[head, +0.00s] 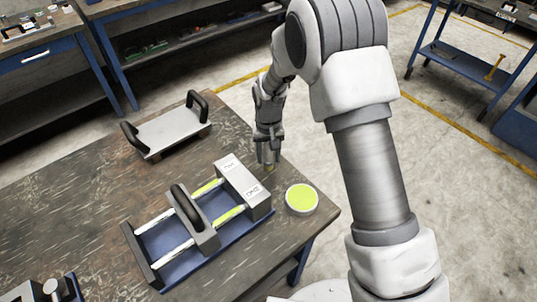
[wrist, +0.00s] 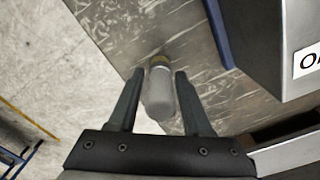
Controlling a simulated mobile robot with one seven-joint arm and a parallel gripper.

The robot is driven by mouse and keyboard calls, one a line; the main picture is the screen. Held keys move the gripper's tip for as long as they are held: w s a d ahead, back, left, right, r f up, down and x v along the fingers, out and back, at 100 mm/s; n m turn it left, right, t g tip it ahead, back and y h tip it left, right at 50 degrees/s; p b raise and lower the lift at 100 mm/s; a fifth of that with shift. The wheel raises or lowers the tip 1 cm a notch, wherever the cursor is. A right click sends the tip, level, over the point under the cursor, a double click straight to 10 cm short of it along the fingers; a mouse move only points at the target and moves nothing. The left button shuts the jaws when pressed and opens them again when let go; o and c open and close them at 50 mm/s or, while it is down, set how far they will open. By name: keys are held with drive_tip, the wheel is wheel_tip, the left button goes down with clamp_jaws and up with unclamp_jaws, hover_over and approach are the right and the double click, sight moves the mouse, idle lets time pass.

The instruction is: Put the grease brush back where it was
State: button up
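The grease brush (wrist: 160,92) shows in the wrist view as a grey rounded handle with a yellow-green band at its far end. It lies between the two fingers of my gripper (wrist: 160,78), which look closed on its handle. In the head view my gripper (head: 268,158) points down over the table, between the rail device's end block and the grease tin. A small yellowish tip (head: 268,168) shows below the fingers, low over the tabletop; whether it touches the wood I cannot tell.
A round tin of yellow-green grease (head: 301,198) stands near the table's (head: 80,190) right corner. The rail device (head: 190,225) has green-smeared rods, a handled slider and a grey end block (head: 243,184). A plate with two black handles (head: 168,132) lies behind.

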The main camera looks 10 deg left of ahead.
drive_tip(key=shift+o, duration=0.5)
